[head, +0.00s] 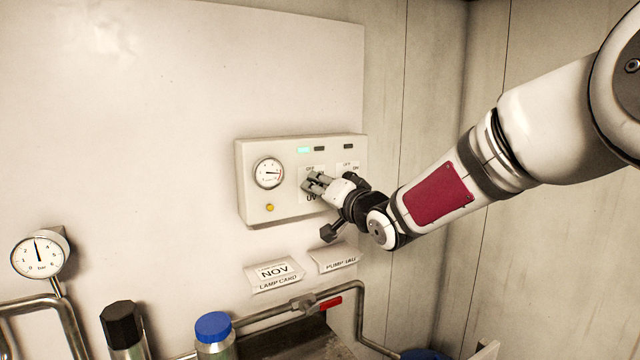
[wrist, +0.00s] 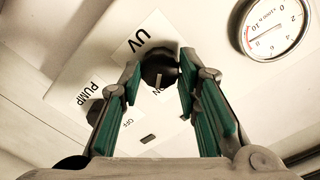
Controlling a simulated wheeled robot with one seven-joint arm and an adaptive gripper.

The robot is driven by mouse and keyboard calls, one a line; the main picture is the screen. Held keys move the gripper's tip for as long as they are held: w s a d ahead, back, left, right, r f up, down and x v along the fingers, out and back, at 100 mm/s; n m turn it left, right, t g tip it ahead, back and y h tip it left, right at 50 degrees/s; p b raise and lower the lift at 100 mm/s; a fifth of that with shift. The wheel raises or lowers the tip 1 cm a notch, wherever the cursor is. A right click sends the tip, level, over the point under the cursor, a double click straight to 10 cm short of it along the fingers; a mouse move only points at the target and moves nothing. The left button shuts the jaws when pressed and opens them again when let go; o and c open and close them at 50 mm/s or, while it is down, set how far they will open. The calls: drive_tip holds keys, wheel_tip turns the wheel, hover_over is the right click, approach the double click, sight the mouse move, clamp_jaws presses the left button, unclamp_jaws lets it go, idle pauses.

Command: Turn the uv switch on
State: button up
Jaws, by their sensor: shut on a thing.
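The UV switch is a dark round knob (wrist: 158,72) with a pale mark, beside the UV label (wrist: 145,37) on the panel. In the wrist view the pale mark points down the picture, near partly covered "ON" lettering. My gripper (head: 318,182) reaches the panel from the right in the head view and hides most of the knob there. In the wrist view my gripper's (wrist: 160,70) two green-padded fingers stand on either side of the knob, shut on it. The control panel (head: 252,185) is a pale box on the wall.
The panel has a gauge (head: 269,173), a lit green lamp (head: 303,150), dark lamps and a yellow button (head: 270,208). The pump knob (wrist: 95,111) sits close beside my fingers. Below are cards (head: 275,272), pipes, a red-handled valve (head: 330,303) and a blue-capped bottle (head: 214,328).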

drive_tip(key=shift+m+p, duration=0.35)
drive_tip(key=shift+m, duration=0.55)
drive_tip(key=o, duration=1.2)
drive_tip(key=v, duration=1.2)
